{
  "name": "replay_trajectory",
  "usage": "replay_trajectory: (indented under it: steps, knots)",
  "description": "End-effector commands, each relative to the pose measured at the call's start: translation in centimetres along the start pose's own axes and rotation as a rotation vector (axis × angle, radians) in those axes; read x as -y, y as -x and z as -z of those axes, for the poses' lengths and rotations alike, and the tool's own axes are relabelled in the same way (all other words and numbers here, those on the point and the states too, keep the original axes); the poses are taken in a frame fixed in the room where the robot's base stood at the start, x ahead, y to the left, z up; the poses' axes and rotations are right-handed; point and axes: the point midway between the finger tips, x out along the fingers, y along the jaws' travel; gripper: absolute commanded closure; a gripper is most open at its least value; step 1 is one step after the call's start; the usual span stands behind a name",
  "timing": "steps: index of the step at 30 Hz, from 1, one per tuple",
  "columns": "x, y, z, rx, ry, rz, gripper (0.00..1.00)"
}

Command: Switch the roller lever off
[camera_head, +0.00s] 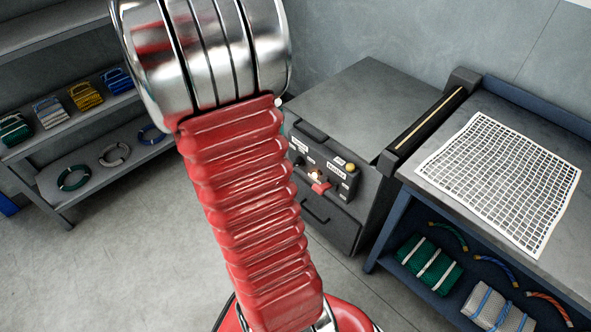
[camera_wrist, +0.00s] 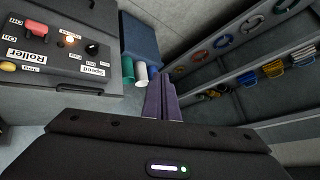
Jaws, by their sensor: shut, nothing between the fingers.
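The roller lever (camera_wrist: 35,31) is a red handle on the dark control panel (camera_wrist: 50,75), at the upper left of the wrist view, beside the "Roller" label. In the head view the lever (camera_head: 320,187) is on the panel front of a grey cabinet (camera_head: 352,95), right of my arm. I cannot tell surely which label the lever points to. My gripper (camera_wrist: 162,82) is shut and empty, apart from the panel and to its right in the wrist view. My red arm hides it in the head view.
A black speed knob (camera_wrist: 92,48) and yellow jog button (camera_wrist: 8,66) sit near the lever. A blue bin with rolls (camera_wrist: 139,45) is beside the cabinet. A bench with white netting (camera_head: 500,175) stands right; shelves (camera_head: 75,130) stand left.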

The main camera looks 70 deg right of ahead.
Motion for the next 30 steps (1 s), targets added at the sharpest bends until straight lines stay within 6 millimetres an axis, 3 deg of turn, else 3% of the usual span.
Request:
replay_trajectory:
  steps: [1,6,12,15,20,30]
  knots:
    - [-2.5,-1.4,0.4,-0.018,-0.037,-0.058,1.00]
    - [-10.7,-4.5,1.5,-0.094,-0.144,-0.248,1.00]
    - [-20.7,-6.1,1.3,-0.166,-0.240,-0.485,1.00]
    - [-24.3,-6.2,0.9,-0.190,-0.266,-0.574,1.00]
    - [-26.9,-6.0,0.5,-0.207,-0.285,-0.642,1.00]
    - [-27.0,-6.0,0.5,-0.209,-0.286,-0.646,1.00]
